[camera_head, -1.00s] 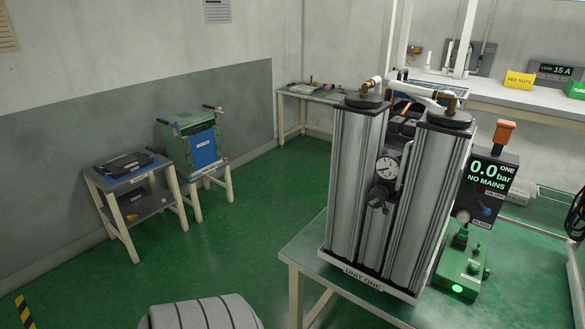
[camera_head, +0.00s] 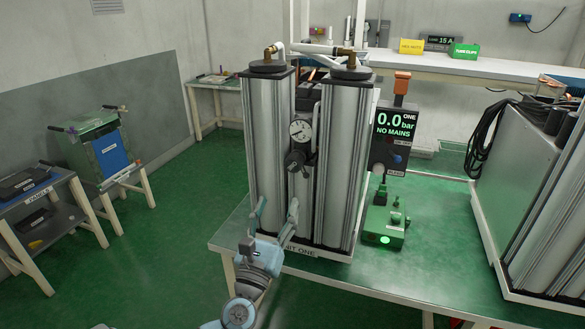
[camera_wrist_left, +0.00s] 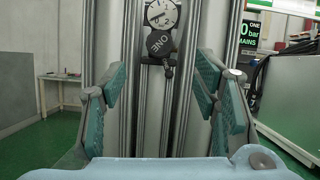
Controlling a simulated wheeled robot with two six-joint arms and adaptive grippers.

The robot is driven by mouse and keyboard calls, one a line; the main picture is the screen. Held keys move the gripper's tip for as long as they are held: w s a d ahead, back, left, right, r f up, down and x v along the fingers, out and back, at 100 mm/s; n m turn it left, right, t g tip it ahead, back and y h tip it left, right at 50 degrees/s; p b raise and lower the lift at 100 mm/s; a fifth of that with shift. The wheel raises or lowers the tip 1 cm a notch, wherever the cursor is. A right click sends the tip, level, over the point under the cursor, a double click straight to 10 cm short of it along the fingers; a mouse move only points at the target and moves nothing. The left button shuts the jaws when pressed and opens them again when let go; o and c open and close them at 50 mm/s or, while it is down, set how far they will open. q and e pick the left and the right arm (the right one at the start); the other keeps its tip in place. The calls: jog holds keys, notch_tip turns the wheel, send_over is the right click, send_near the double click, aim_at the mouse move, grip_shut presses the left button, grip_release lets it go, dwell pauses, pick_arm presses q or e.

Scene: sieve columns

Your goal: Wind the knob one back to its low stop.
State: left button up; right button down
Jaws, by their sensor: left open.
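Knob one (camera_head: 296,160) is a dark knob on the front of the twin-column unit, just below a round white gauge (camera_head: 300,130). In the left wrist view the knob (camera_wrist_left: 159,43) faces me, marked ONE, with a small lever or pointer toward its lower right. My left gripper (camera_head: 276,208) is open and empty, below and in front of the knob. In the left wrist view its teal-padded fingers (camera_wrist_left: 160,88) stand wide apart, with the knob above and beyond them, not touching. My right gripper is not in view.
Two silver columns (camera_head: 268,150) stand on the green-topped table (camera_head: 340,285). A display reading 0.0 bar, NO MAINS (camera_head: 394,125) and a green valve block (camera_head: 385,228) stand to the right. Another large unit (camera_head: 520,190) is at far right.

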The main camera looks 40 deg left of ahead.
aim_at(292, 167)
pick_arm(q)
jog(key=p+x, duration=0.1)
jog(key=x, duration=1.1)
jog(key=shift+w+a+p, duration=0.15)
jog(key=shift+w+p, duration=0.1)
jog(key=shift+p, duration=0.15)
jog(key=shift+w+a+r, duration=0.1)
jog(key=shift+w+a, duration=0.05)
jog(key=shift+w, duration=0.1)
jog(key=c, duration=1.2)
jog(key=shift+o, duration=0.2)
